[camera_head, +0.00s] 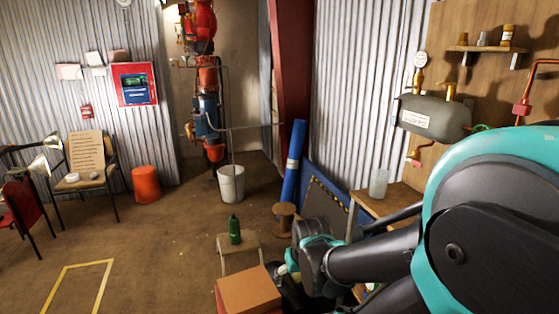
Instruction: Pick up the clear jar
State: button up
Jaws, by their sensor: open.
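A clear, pale jar (379,183) stands upright on the wooden bench (388,204) against the right wall. It looks like the clear jar of the task; its contents, if any, cannot be made out. My gripper (287,283) is low in the middle of the view, left of and below the jar, well apart from it. The gripper's fingers are dark and hard to make out; nothing is seen held in them. My arm covers the right part of the bench.
A green bottle (235,230) stands on a small wooden stool (252,246). An orange-brown box (248,290) is in front of it. A wooden spool (284,217) and a blue roll (293,163) stand near the bench. A grey tank (435,117) hangs above it. Floor at left is open.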

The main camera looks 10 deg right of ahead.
aim_at(378, 183)
jog(key=z, duration=1.05)
